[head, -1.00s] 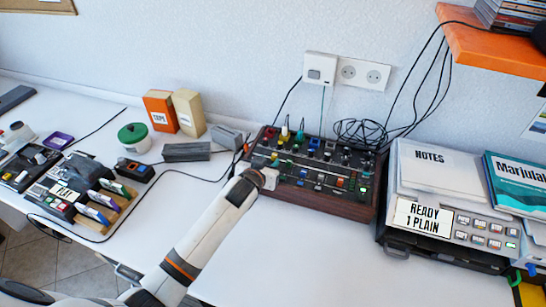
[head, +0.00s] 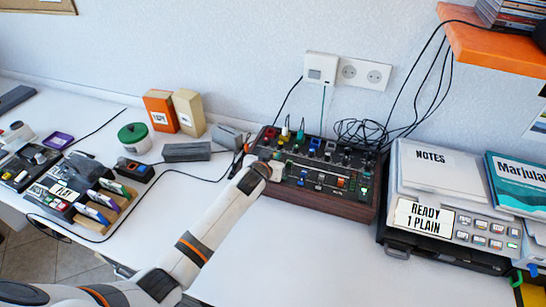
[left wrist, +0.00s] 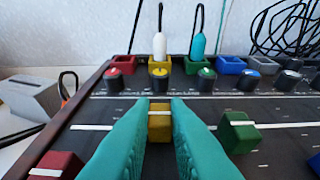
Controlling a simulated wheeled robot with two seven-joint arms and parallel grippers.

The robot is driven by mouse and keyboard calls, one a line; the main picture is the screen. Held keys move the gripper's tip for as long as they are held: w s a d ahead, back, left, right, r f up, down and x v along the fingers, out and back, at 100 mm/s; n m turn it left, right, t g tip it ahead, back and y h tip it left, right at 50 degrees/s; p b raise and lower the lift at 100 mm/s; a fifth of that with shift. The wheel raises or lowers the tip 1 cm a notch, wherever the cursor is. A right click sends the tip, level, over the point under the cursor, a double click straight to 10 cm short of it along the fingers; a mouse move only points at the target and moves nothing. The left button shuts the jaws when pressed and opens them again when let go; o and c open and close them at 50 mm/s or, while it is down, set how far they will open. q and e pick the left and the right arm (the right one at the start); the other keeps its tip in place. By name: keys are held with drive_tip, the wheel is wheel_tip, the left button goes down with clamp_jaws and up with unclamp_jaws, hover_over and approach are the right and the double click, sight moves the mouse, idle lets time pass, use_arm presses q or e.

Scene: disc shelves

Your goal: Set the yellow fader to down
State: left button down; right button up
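The yellow fader (left wrist: 159,122) shows in the left wrist view as a small block on the black mixer panel, close to a white line across the panel. My left gripper (left wrist: 160,110) has its two teal fingers on either side of it, and both appear to touch its sides. In the head view my left gripper (head: 275,171) is over the left part of the mixer (head: 330,205), and the yellow fader is not clear there. The lower part of its track is hidden between the fingers. My right gripper is in neither view.
A red fader (left wrist: 57,166) is at the lower left and a green fader (left wrist: 238,132) to the right. Knobs and coloured sockets with a white plug (left wrist: 159,47) and a teal plug (left wrist: 197,46) are behind. A grey box (left wrist: 26,100) stands left of the mixer.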

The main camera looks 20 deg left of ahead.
use_arm(q)
drive_tip(key=shift+s+p, duration=1.25)
drive_tip(key=shift+s, duration=0.65)
drive_tip(key=c, duration=1.4)
unclamp_jaws()
drive_tip(key=shift+a, duration=0.1)
drive_tip(key=v, duration=1.2)
